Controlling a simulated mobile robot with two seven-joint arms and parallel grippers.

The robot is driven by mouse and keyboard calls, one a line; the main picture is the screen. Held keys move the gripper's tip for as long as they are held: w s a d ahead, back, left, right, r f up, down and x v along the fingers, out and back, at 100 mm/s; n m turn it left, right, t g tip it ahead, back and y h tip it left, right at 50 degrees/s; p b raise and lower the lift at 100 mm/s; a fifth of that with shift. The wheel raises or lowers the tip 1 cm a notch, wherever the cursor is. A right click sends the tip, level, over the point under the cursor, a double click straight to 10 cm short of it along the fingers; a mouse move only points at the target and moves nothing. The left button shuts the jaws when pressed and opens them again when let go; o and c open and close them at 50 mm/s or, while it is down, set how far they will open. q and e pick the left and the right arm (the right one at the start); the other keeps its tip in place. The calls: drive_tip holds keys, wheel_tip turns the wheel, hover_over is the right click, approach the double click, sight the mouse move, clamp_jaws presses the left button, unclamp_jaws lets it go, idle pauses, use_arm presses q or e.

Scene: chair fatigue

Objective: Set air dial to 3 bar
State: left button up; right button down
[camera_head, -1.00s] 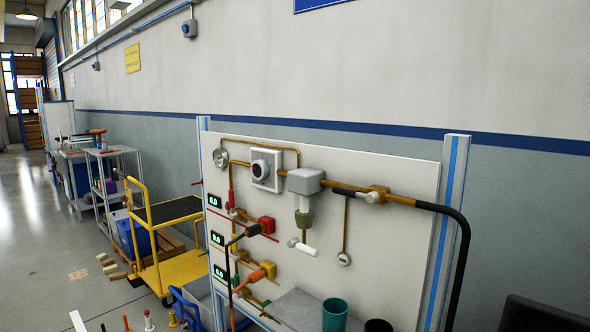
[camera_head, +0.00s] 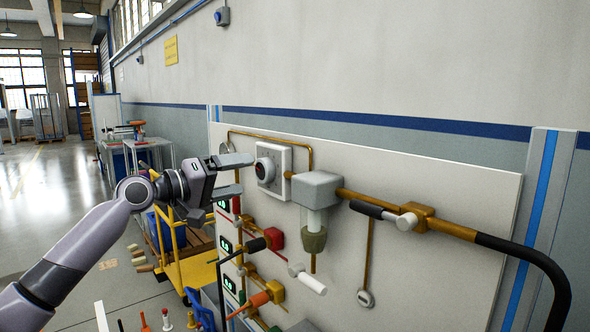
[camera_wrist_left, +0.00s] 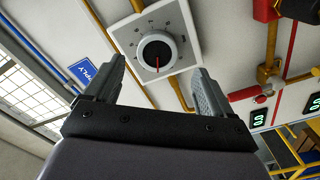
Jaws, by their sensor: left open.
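In the left wrist view the dial (camera_wrist_left: 157,52) shows a scale around the knob and a red pointer line, which points down in that picture; the scale numbers are too small to read. My left gripper (camera_head: 246,174) is open in front of the dial, just to its left in the head view. In the left wrist view its two fingers stand on either side below the knob, apart from it, with nothing between them.
Green digital displays (camera_head: 225,243) run down the panel's left side; the wrist view shows 0.0 on one (camera_wrist_left: 258,118). Brass pipes, a grey regulator (camera_head: 316,190), a red-handled valve (camera_head: 277,239) and a black-handled valve (camera_head: 375,210) lie right of and below the dial. A yellow trolley (camera_head: 190,272) stands left.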

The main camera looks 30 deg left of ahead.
sight(259, 170)
use_arm(q)
drive_tip(key=shift+w+d+r+p, duration=0.15)
drive_tip(key=shift+w+r+p, duration=0.15)
drive_tip(key=shift+w+r, duration=0.1)
drive_tip(key=p+x, duration=0.1)
drive_tip(key=x, duration=0.3)
drive_tip(key=shift+w+d+f, duration=0.1)
drive_tip(key=shift+w, duration=0.1)
drive_tip(key=shift+p+x, duration=0.35)
drive_tip(key=shift+x, duration=0.45)
drive_tip(key=shift+f, duration=0.1)
drive_tip(key=c, duration=1)
